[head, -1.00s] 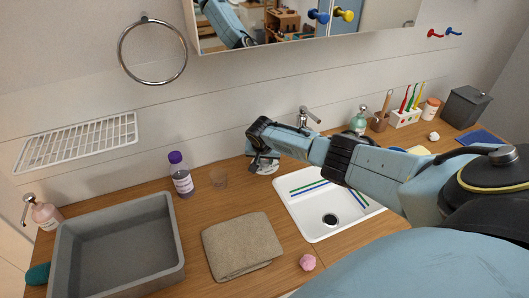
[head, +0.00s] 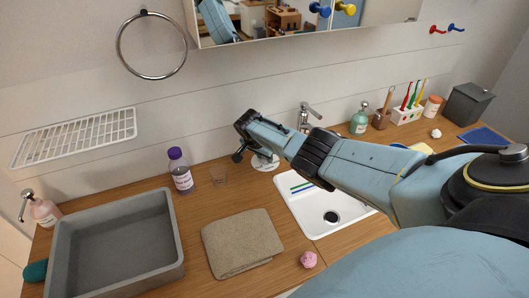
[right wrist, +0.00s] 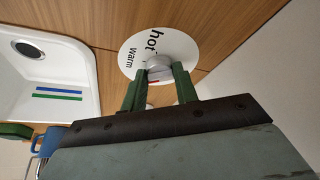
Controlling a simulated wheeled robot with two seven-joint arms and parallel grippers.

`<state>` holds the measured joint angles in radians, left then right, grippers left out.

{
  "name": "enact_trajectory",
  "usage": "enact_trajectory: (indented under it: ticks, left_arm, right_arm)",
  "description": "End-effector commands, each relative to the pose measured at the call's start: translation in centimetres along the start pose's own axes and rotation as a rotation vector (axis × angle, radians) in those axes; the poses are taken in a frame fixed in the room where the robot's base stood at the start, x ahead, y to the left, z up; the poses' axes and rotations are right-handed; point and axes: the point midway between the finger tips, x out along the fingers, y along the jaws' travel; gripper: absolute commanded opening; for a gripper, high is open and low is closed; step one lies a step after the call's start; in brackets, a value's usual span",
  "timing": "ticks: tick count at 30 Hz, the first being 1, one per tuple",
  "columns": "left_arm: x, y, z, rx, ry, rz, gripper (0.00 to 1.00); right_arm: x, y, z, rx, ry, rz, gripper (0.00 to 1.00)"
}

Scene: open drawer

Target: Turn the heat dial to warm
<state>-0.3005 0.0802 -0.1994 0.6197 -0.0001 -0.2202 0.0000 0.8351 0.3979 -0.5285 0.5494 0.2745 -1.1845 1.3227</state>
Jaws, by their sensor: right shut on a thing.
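The heat dial (right wrist: 128,69) is a white round plate with the words "hot" and "warm" and a grey knob (right wrist: 158,63) in its middle. A small red mark shows between my fingers, on the knob's side towards my gripper; the words lie to the left of the knob. In the head view the dial (head: 265,164) sits on the wooden counter, left of the sink, partly hidden by my gripper. My right gripper (right wrist: 161,71) is shut on the knob, with one green finger on each side. My left gripper is not in view.
The white sink (head: 330,222) with blue and green strips is right of the dial. A folded towel (head: 242,245) and a grey basin (head: 170,225) lie in front. A faucet (head: 309,112) stands behind.

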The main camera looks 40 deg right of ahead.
Motion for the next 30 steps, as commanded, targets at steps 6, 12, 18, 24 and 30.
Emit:
enact_trajectory:
  ticks: [6, 12, 18, 24, 30]
  left_arm:
    - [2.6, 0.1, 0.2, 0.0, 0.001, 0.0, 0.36]
    - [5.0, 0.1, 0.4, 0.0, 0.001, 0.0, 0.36]
    - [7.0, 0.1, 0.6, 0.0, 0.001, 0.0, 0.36]
    - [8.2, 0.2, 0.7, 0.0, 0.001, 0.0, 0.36]
    - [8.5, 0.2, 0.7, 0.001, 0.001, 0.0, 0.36]
  right_arm:
    - [0.4, -0.3, 0.3, 0.189, -0.003, 0.078, 0.07]
    - [0.5, -0.4, 0.2, 0.338, -0.002, 0.139, 0.07]
    - [0.5, -0.5, 0.1, 0.45, 0.0, 0.186, 0.07]
    - [0.3, -0.5, 0.0, 0.516, 0.0, 0.215, 0.07]
    - [0.2, -0.5, -0.1, 0.545, 0.0, 0.227, 0.07]
